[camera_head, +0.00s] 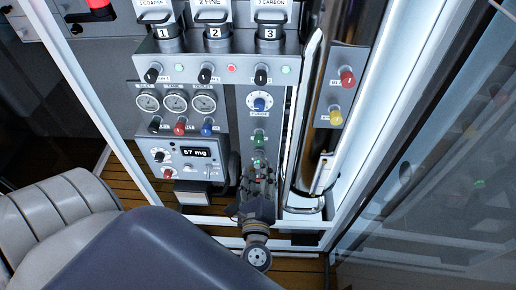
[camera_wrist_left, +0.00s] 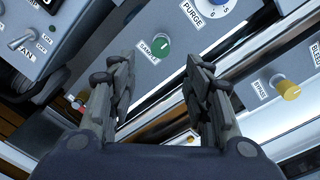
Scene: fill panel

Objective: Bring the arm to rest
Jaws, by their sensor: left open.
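My left gripper (camera_head: 258,178) is in front of the lower middle of the fill panel (camera_head: 237,125) in the head view. In the left wrist view its two fingers (camera_wrist_left: 162,88) stand apart with nothing between them. The green sample knob (camera_wrist_left: 160,46) lies just beyond the fingertips and does not appear gripped; it also shows in the head view (camera_head: 258,139). The blue purge knob (camera_head: 260,102) is above it. Whether the fingers touch the panel cannot be told. My right gripper is in neither view.
Numbered canisters (camera_head: 214,31), gauges (camera_head: 175,102) and a display reading 57 mg (camera_head: 195,152) are left of the gripper. A shiny vertical cylinder (camera_head: 313,110) stands close on its right. Red (camera_head: 347,79) and yellow (camera_head: 336,117) knobs are beyond it. A glass pane (camera_head: 440,170) bounds the right.

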